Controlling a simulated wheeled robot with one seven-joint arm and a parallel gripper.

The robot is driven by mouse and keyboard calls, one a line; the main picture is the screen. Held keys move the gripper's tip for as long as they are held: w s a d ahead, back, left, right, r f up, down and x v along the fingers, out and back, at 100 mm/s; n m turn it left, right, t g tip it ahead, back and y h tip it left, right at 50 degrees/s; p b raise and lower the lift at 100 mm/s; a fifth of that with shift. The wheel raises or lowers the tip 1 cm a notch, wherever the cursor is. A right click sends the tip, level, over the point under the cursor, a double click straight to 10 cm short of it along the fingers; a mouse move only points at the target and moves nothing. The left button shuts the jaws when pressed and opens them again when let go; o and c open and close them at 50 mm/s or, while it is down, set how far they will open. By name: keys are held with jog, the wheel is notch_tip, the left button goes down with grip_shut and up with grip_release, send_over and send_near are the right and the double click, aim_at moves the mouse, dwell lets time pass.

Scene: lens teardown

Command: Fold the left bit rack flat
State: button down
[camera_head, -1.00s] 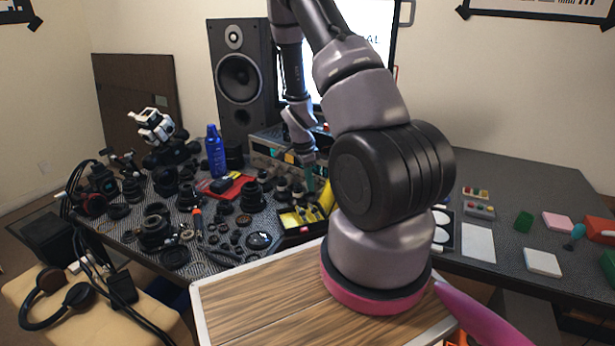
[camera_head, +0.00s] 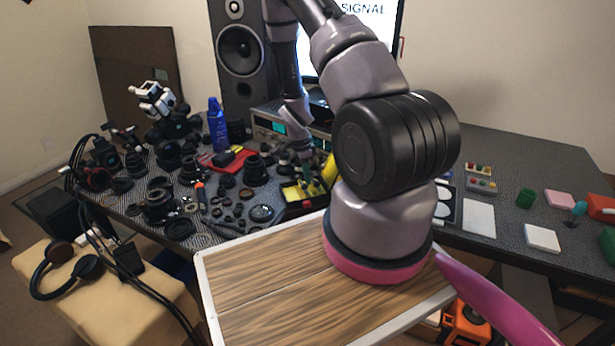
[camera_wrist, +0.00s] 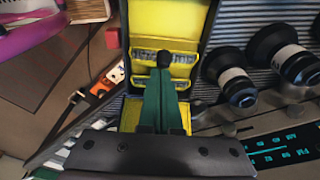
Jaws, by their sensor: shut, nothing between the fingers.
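The open bit case (camera_head: 292,192) has a yellow interior and lies near the front edge of the table, partly hidden by my arm. In the wrist view the yellow case (camera_wrist: 168,17) holds a raised bit rack (camera_wrist: 181,58) with a row of grey bits across it. More yellow (camera_wrist: 130,114) lies lower down, mostly covered by my fingers. I cannot tell which rack is the left one. My gripper (camera_wrist: 163,60) is shut and empty. Its green fingers reach over the case, with the dark tip in front of the bit row; contact is unclear. The gripper (camera_head: 306,176) also shows in the head view.
Black lens parts (camera_wrist: 232,84) stand close right of the case. An instrument with a lit display (camera_wrist: 280,146) is beside them. A blue bottle (camera_head: 216,126) and a red tray (camera_head: 228,158) stand left of the case. White pads (camera_head: 479,219) lie right of my arm.

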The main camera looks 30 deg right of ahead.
aim_at(302, 187)
jog(key=shift+a+f+h, duration=0.1)
jog(key=shift+a+h, duration=0.35)
jog(key=shift+h, duration=0.35)
jog(key=shift+w+a+f+h, duration=0.2)
jog(key=shift+a+h, duration=0.35)
jog(key=shift+h, duration=0.25)
jog(key=shift+a+f+g+h, duration=0.25)
jog(key=shift+a+h, duration=0.15)
jog(key=shift+h, duration=0.45)
jog(key=shift+a+f+g+h, duration=0.15)
jog(key=shift+a+f+h, duration=0.15)
jog(key=shift+h, duration=0.55)
jog(key=shift+a+f, duration=0.2)
jog(key=shift+a, duration=0.1)
jog(key=shift+w, duration=0.1)
jog(key=shift+r, duration=0.3)
notch_tip(302, 187, up, 4)
jog(key=shift+f, duration=0.1)
jog(key=v, duration=0.9)
jog(key=shift+a+r, duration=0.15)
jog(key=shift+r, duration=0.05)
